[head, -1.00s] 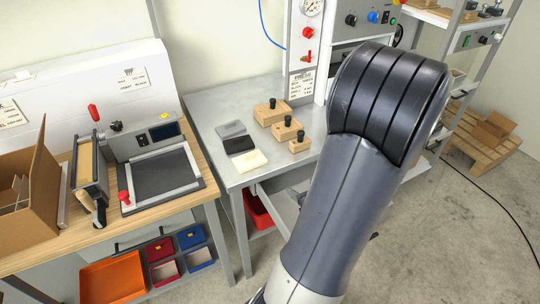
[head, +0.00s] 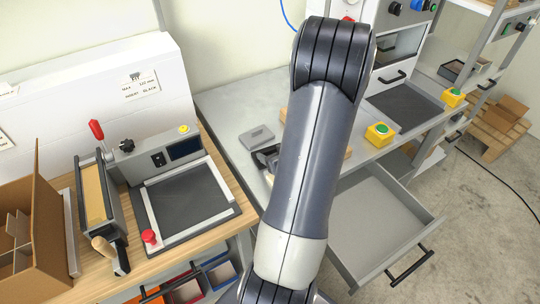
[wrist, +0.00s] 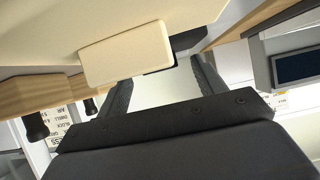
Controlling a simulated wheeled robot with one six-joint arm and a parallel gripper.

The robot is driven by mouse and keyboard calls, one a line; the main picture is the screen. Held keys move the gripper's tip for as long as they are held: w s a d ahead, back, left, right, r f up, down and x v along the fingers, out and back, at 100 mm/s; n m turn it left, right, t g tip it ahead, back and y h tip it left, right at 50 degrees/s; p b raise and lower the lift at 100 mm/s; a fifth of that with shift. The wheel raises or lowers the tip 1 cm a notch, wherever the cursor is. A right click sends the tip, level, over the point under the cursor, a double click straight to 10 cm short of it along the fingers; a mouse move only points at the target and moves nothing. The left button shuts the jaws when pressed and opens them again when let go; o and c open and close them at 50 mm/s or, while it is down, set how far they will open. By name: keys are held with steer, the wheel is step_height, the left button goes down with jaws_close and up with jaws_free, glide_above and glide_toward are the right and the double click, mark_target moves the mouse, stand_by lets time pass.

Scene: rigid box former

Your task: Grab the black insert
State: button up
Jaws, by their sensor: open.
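The black insert (wrist: 187,40) shows in part in the wrist view, behind the cream block (wrist: 125,52). My gripper (wrist: 160,72) is open, with its two dark fingers apart and nothing seen between them. The insert lies close to the right finger, but I cannot tell whether they touch. In the head view, my arm covers much of this spot. A dark shape shows left of the arm, just in front of the grey block (head: 256,137); there I cannot separate insert from gripper.
The head view shows a sealing machine (head: 185,195) on the wooden bench at left, an open cardboard box (head: 45,220), an open grey drawer (head: 385,220) and yellow button boxes (head: 379,134) at right.

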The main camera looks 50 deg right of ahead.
steer(key=shift+w+f, duration=0.1)
steer(key=shift+w, duration=0.15)
steer(key=shift+c, duration=0.5)
steer(key=c, duration=1)
steer(key=shift+o, duration=0.2)
